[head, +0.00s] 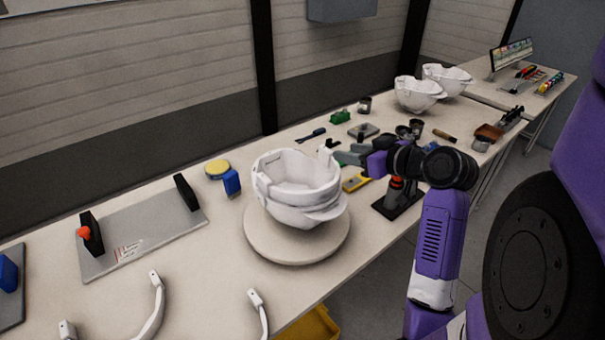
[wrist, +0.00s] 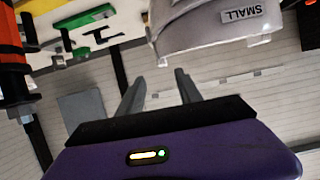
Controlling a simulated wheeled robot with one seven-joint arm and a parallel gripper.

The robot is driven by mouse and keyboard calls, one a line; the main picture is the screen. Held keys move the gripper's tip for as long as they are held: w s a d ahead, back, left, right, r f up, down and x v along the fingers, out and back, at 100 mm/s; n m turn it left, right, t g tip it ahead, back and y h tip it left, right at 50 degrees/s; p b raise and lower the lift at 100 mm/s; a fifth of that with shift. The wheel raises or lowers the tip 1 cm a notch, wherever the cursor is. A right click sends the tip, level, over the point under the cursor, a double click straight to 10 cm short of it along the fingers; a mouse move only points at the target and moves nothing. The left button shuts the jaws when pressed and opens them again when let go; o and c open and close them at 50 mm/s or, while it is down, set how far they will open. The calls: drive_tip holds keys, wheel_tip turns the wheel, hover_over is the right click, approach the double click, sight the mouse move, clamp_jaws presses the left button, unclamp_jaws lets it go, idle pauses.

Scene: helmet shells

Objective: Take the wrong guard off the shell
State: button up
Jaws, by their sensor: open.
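The white helmet shell (head: 300,213) sits open side up on a round cream stand on the bench. A white band (head: 268,186) with a raised end at the right runs around its upper part and looks like the guard; white on white, its edges are hard to tell. In the wrist view a pale grey-white part (wrist: 190,38) carries a label reading "SMALL"; I cannot tell whether it is shell or guard. My gripper (head: 347,156) is just right of the shell. In the wrist view its two fingers (wrist: 160,82) are apart with nothing between them.
Loose white curved pieces (head: 156,312) lie at the front edge. A grey plate (head: 145,235) with black uprights is left of the round stand (head: 290,250). Several small tools lie behind my gripper. Two more white shells (head: 418,95) stand farther back.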

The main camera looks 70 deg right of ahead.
sight(330, 151)
drive_tip(key=x, duration=0.2)
drive_tip(key=p+x, duration=0.1)
drive_tip(key=x, duration=0.4)
drive_tip(key=shift+w+a+f+p, duration=0.1)
drive_tip(key=shift+w+f+p, duration=0.25)
drive_tip(key=shift+f, duration=0.2)
drive_tip(key=shift+c, duration=0.2)
clamp_jaws()
